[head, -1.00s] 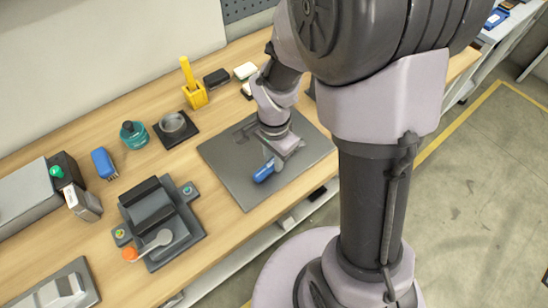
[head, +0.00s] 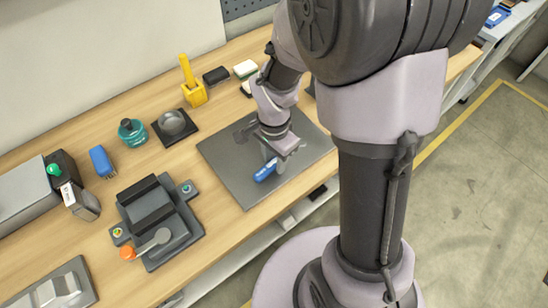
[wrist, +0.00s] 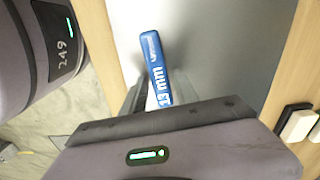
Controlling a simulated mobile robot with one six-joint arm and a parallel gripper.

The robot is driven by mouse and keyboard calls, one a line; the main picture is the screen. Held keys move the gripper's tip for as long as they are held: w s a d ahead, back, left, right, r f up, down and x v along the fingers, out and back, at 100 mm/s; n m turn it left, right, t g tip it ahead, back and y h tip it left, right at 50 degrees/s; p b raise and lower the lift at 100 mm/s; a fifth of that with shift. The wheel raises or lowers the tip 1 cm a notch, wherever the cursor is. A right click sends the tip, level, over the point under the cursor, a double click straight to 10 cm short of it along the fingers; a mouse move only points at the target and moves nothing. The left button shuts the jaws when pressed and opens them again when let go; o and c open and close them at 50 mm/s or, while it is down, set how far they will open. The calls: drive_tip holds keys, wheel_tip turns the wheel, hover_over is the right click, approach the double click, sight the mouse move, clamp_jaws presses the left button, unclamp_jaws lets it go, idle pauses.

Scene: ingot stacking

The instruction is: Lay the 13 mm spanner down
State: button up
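The 13 mm spanner (head: 266,171) has a blue handle with white lettering and lies on or just above the dark grey mat (head: 225,165). In the wrist view the handle (wrist: 154,66) points away from my gripper, and the lettering "13 mm" is readable. My gripper (head: 275,160) is low over the mat, at the spanner's near-right end. In the wrist view my gripper's fingers (wrist: 158,98) are on both sides of the handle, partly hidden by the gripper body. Whether they touch it is unclear. The spanner's metal part is mostly hidden.
Left of the mat are a dark fixture (head: 155,215) with an orange-ended ladle, a round dish on a black pad (head: 172,124), a teal jar (head: 132,131) and a blue brush (head: 102,161). A yellow holder (head: 194,95) stands behind. The mat's left part is clear.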

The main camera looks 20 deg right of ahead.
idle(0.3)
drive_tip(key=shift+r+p, duration=1.15)
drive_tip(key=shift+r, duration=0.4)
drive_tip(key=o, duration=0.5)
drive_tip(key=shift+o, duration=0.2)
drive_tip(key=shift+r+p, duration=0.8)
drive_tip(key=shift+r, duration=0.2)
drive_tip(key=o, duration=0.6)
